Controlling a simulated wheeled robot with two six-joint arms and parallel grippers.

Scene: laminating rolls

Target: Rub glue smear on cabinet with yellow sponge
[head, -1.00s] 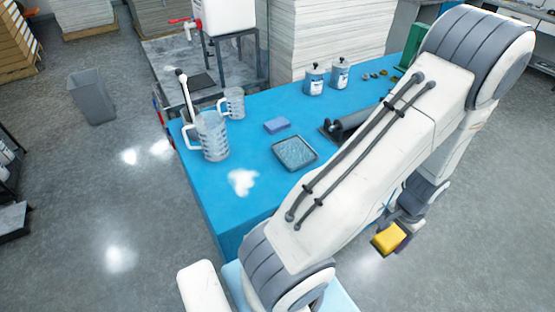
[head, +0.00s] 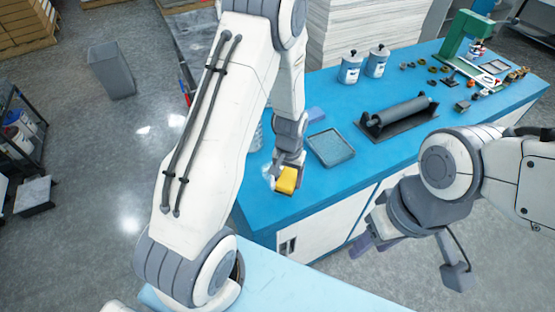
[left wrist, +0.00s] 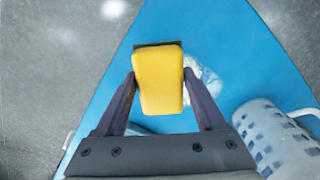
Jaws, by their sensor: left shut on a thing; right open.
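The yellow sponge (head: 287,180) is held between the fingers of my left gripper (head: 285,168), over the near left part of the blue-topped cabinet (head: 290,207). The sponge also fills the middle of the left wrist view (left wrist: 158,80), with a dark layer along its far edge. The white glue smear (head: 268,171) shows just left of the sponge, partly hidden by the gripper. In the left wrist view the smear (left wrist: 207,80) lies right of the sponge, partly covered by a finger. I cannot tell whether the sponge touches the top. My right gripper (head: 362,240) is open and empty, in front of the cabinet.
A roller (head: 395,115), two cans (head: 364,66) and a green press (head: 465,38) stand farther right and back.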

